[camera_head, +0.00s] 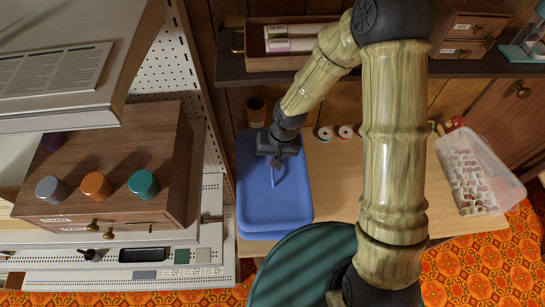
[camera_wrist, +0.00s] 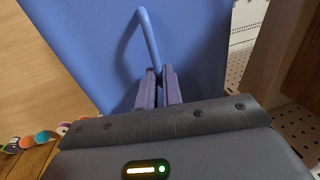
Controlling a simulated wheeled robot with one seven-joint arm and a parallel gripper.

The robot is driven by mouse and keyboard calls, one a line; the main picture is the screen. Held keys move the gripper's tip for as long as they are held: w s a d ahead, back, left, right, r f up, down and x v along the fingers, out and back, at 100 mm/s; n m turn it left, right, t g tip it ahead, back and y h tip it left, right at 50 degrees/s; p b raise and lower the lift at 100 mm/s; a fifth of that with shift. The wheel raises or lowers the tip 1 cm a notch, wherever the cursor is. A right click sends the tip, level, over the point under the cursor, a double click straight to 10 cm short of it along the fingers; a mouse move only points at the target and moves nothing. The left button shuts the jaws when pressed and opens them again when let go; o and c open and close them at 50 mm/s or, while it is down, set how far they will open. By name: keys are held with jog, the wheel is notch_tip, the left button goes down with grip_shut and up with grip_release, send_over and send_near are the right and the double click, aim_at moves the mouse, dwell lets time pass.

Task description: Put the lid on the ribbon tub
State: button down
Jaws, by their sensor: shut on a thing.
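The blue lid (camera_head: 290,205) is a flat rectangular panel over the left part of the wooden table. My gripper (camera_head: 277,163) is above it, shut on its thin raised handle. In the wrist view the blue handle (camera_wrist: 148,35) runs down between the two fingers of my gripper (camera_wrist: 158,88), and the lid (camera_wrist: 195,50) fills the upper middle. I cannot tell whether the lid rests on the table or hangs just above it. The ribbon tub (camera_head: 508,186) is a clear, open box at the table's right end, with several small rolls inside. It is well apart from the lid.
The wooden table (camera_head: 335,195) is bare between lid and tub, partly hidden by my arm. Small spools (camera_head: 345,132) stand along its back. A dark shelf (camera_head: 460,68) with drawers is behind. A wooden cabinet (camera_head: 165,165) stands left. A round green top (camera_head: 305,270) is in front.

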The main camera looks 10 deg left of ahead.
jog(key=shift+f, duration=0.25)
jog(key=c, duration=1.5)
grip_release()
jog(key=shift+r, duration=0.15)
jog(key=d+r, duration=0.1)
jog(key=r, duration=0.4)
jog(key=d+r, duration=0.1)
jog(key=r, duration=0.5)
jog(key=d+r, duration=0.1)
jog(key=r, duration=0.4)
jog(key=shift+w+d+r, duration=0.1)
jog(key=shift+w+r, duration=0.3)
